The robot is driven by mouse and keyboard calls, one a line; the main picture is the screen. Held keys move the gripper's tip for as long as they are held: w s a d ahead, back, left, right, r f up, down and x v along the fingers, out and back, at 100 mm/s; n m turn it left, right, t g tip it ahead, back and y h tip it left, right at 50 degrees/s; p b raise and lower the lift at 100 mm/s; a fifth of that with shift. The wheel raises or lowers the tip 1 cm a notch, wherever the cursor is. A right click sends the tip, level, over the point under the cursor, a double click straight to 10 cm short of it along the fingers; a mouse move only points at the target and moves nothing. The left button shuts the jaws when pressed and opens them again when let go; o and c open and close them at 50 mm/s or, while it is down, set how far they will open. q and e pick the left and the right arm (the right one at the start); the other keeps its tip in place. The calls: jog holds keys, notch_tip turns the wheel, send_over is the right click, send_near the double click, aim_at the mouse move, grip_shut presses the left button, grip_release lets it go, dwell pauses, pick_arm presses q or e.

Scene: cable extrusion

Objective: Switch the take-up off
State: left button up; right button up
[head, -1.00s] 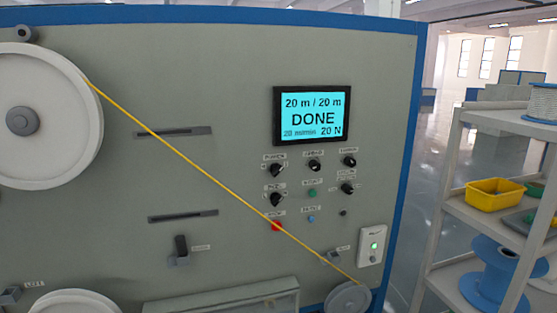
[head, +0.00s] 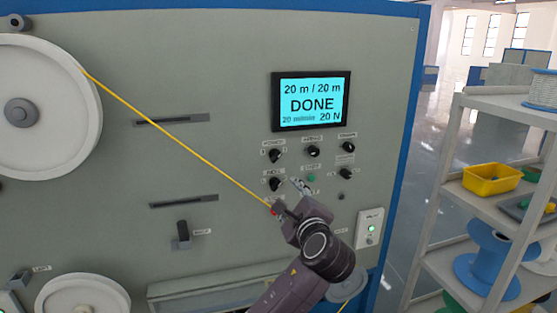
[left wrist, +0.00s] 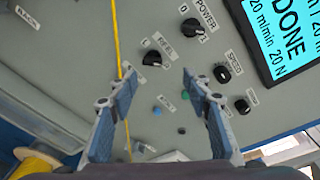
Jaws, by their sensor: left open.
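The grey machine panel (head: 235,75) carries a screen (head: 312,100) reading "DONE" and "20 m / 20 m". A black knob labelled "POWER" (left wrist: 193,28) is at the top left of the controls. Below it is a second black rotary knob (head: 275,184), also in the left wrist view (left wrist: 152,58); its label is too blurred to read surely, so I cannot confirm which control is the take-up switch. My left gripper (head: 287,197) is open and empty, facing the panel just below this knob. In the left wrist view its fingertips (left wrist: 158,80) are apart, with the knob beyond them.
A yellow cable (head: 165,138) runs diagonally from the big white reel (head: 30,110) towards my gripper. Green (left wrist: 185,95) and blue (left wrist: 156,111) buttons sit close by. A red button is partly hidden by my gripper. A shelf (head: 480,190) stands at right.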

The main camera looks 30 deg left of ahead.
pick_arm(q)
jog(key=m+y, duration=0.1)
jog(key=y, duration=0.1)
send_near(277, 159)
jog(key=x, duration=0.2)
jog(key=p+x, duration=0.1)
jog(key=x, duration=0.2)
jog(key=p+x, duration=0.2)
jog(key=x, duration=0.2)
jog(key=shift+r, duration=0.2)
jog(key=shift+a, duration=0.1)
jog(key=shift+w+f, duration=0.1)
jog(key=shift+c, duration=0.5)
jog(key=c, duration=1.1)
